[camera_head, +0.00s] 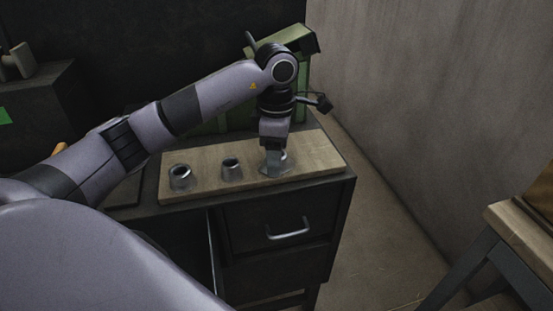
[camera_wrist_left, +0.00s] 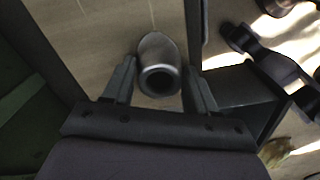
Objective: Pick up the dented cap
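Three small grey metal caps stand in a row on a pale wooden board (camera_head: 206,191): a left cap (camera_head: 180,177), a middle cap (camera_head: 231,168) and a right cap (camera_head: 285,166). My left gripper (camera_head: 275,161) points down over the right cap and partly hides it. In the left wrist view a tapered metal cap (camera_wrist_left: 158,64) with a dark round opening sits between the two fingers of the left gripper (camera_wrist_left: 160,76). The fingers are apart, with narrow gaps seeming to show on both sides of it. I cannot make out which cap is dented. My right gripper is not in view.
The board lies on a dark cabinet (camera_head: 270,212) with a handled drawer. A green case (camera_head: 210,124) stands behind the board. A wall (camera_head: 430,90) rises at the right, and a wooden-topped stand (camera_head: 520,232) is at the lower right.

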